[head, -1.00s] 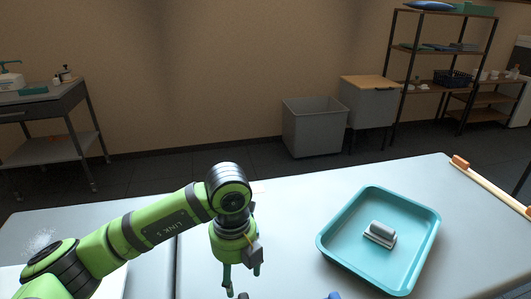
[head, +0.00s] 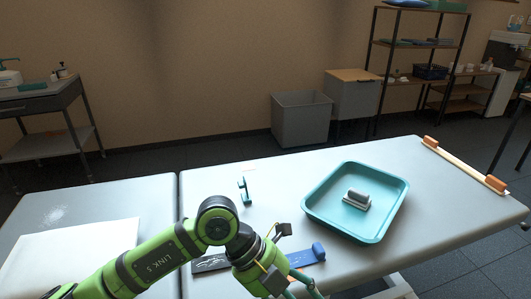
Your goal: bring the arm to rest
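My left arm comes in from the lower left, and its green gripper (head: 300,286) is low in the head view, over the near part of the padded table (head: 440,195). The fingertips are partly cut off by the bottom edge, so I cannot tell whether they are open or shut. No held object shows. A blue strap with a rolled end (head: 318,250) lies just behind the gripper, partly hidden by my arm. My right gripper is not in view.
A teal tray (head: 396,215) holding a grey-white block (head: 357,199) is on the table. A small green piece (head: 244,190) lies behind my arm. A white sheet (head: 70,260) lies at left. A wooden bar with orange ends (head: 465,168) lies along the right edge.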

